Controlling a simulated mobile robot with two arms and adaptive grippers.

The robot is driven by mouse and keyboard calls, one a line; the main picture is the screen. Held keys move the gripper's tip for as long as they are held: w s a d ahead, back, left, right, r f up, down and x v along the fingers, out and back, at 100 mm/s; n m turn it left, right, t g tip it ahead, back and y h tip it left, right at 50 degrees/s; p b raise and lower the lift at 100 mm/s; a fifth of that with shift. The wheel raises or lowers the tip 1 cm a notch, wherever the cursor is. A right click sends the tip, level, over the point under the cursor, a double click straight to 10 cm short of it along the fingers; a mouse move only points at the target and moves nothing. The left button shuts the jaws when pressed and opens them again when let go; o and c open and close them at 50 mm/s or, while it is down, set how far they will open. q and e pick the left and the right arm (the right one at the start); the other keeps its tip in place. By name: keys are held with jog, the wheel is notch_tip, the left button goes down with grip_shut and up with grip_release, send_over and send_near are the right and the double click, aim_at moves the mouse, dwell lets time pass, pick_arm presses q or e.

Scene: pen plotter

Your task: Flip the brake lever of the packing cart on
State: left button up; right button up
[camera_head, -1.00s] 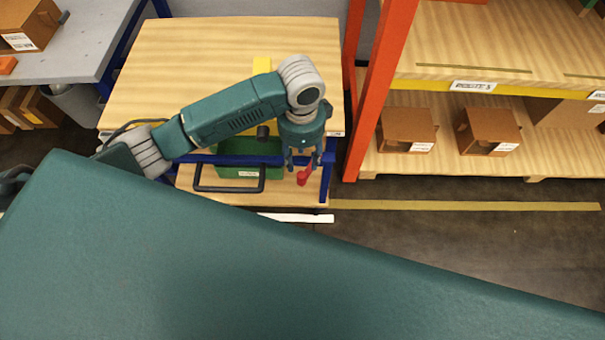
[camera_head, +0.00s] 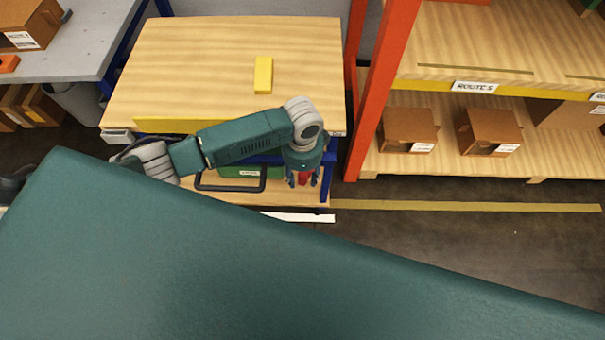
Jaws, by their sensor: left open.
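The packing cart (camera_head: 200,70) has a light wooden top, a blue frame and a lower wooden shelf. Its red brake lever (camera_head: 305,179) shows at the front right corner, below the top and near a blue leg. My left gripper (camera_head: 303,180) points down at the lever, with its fingers open and the red showing between them. Whether the fingers touch it cannot be told. The gripper and wrist hide the lever's upper part and its mount. My right gripper is not in view.
A yellow block (camera_head: 263,75) lies on the cart top. A green bin (camera_head: 236,172) is on the lower shelf behind a dark handle. An orange rack post (camera_head: 380,90) and shelves with cardboard boxes (camera_head: 408,130) stand at right. The floor in front of the rack is clear.

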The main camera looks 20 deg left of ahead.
pick_arm(q)
grip_shut()
